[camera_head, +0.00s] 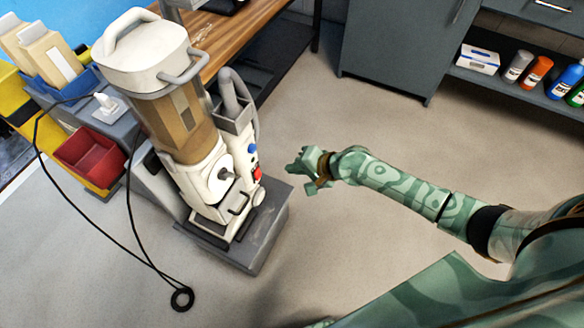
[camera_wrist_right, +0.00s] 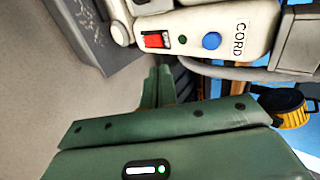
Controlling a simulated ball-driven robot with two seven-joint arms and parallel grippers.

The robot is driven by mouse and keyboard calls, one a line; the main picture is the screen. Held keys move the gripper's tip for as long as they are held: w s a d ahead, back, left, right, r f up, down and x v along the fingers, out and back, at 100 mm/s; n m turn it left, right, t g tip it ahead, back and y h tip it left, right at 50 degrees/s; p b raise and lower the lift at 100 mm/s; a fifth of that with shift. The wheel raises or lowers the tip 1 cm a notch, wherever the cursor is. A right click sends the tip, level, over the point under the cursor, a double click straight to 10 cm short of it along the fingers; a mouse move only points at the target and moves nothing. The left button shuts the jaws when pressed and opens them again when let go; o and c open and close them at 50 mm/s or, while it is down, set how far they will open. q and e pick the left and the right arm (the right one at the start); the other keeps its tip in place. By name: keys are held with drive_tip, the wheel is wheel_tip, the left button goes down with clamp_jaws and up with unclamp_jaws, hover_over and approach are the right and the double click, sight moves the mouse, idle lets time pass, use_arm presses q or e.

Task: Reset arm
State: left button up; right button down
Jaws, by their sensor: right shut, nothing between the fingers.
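My right arm reaches in from the right in the head view, patterned in green. Its gripper (camera_head: 298,172) is in the air just right of the white and tan vacuum machine (camera_head: 178,125), apart from it. In the right wrist view the green fingers (camera_wrist_right: 158,84) are together and hold nothing. Beyond them shows the machine's white panel (camera_wrist_right: 222,32) with a red switch (camera_wrist_right: 155,40), a blue button (camera_wrist_right: 211,41) and the word CORD. My left gripper is not in view.
The machine stands on a grey base (camera_head: 255,245). A black cord with a ring (camera_head: 182,298) trails to the floor at left. A red bin (camera_head: 88,157) sits behind. A wooden bench (camera_head: 255,35), grey cabinet (camera_head: 400,45) and bottle shelf (camera_head: 500,85) line the back. The middle floor is clear.

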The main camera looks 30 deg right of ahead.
idle(0.5)
